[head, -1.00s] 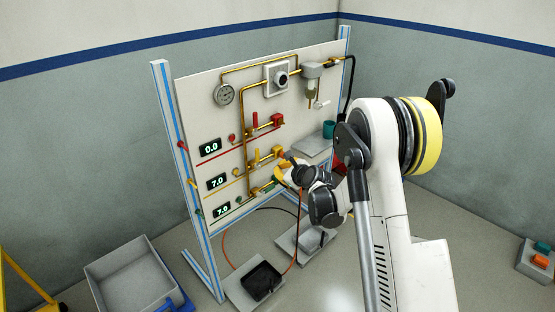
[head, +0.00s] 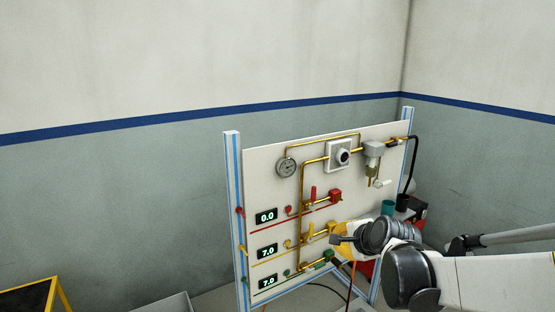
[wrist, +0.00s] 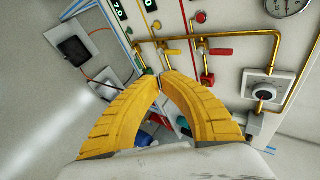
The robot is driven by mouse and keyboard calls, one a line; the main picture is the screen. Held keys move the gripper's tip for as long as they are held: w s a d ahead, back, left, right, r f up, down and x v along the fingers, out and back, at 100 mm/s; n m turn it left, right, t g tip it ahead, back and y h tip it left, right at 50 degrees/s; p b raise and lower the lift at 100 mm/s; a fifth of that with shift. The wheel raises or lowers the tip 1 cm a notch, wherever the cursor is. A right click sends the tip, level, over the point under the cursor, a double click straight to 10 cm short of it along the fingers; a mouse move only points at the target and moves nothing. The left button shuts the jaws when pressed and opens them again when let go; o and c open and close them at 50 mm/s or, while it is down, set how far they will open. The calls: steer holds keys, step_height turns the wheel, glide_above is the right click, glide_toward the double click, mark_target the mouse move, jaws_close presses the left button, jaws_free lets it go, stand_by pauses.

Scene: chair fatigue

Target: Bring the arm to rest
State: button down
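My gripper (wrist: 160,77) has two ribbed yellow fingers that curve together, and their tips meet with no object visible between them. In the head view my gripper (head: 345,254) is partly hidden behind my own dark wrist. It appears in front of the lower right part of the white pneumatic panel (head: 268,178). The wrist view shows the panel (wrist: 228,15) beyond the fingers, seen at a slant. I cannot tell the exact gap between fingers and panel, but no contact shows.
The panel carries a red valve (head: 335,195), a yellow valve (head: 331,227), a green valve (head: 327,256), a gauge (head: 286,167) and a black knob (head: 342,156). A black tray (wrist: 75,48) lies on the floor. A yellow-framed item (head: 58,295) stands at lower left.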

steer(key=s+d+n+g+h, duration=0.1)
steer(key=s+n+g+h, duration=0.1)
steer(key=s+n, duration=1.3)
steer(key=s+g, duration=0.1)
steer(key=s, duration=1.2)
steer(key=shift+s+d+r, duration=0.2)
steer(key=shift+s+r, duration=0.05)
steer(key=shift+s, duration=0.1)
